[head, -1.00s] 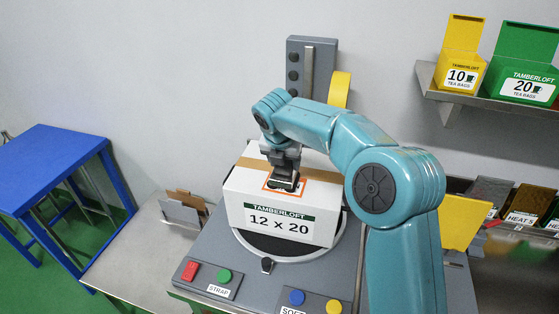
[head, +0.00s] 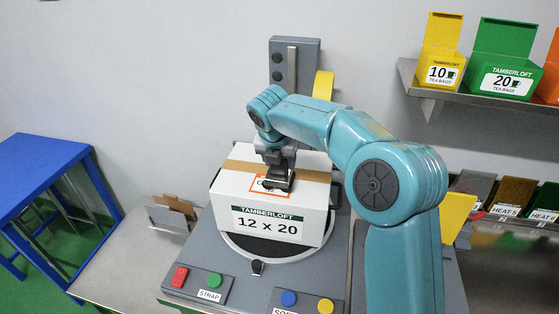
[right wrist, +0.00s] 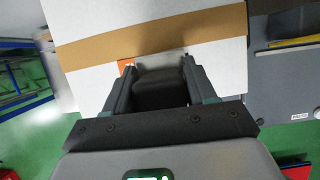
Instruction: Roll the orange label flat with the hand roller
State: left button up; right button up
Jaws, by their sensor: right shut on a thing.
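A white carton (head: 228,186) marked "TAMBERLOFT 12 x 20" sits on the round turntable plate of a grey machine, with brown tape across its top. The orange label (head: 256,186) lies on the carton's top; its left part with dark print shows, the rest is covered by my right gripper. A small orange piece of it shows in the right wrist view (right wrist: 125,64). My right gripper (head: 278,180) is shut on a dark block-like thing, taken as the hand roller (right wrist: 158,88), right over the label. Whether the roller touches the label is hidden. My left gripper is not in view.
A shelf (head: 470,100) with tea boxes is at right. A blue table (head: 40,170) stands at left.

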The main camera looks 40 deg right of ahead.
notch_tip(320, 180, up, 2)
jog(key=shift+r, duration=0.75)
notch_tip(320, 180, up, 2)
jog(key=shift+r, duration=0.8)
jog(key=shift+f, duration=0.1)
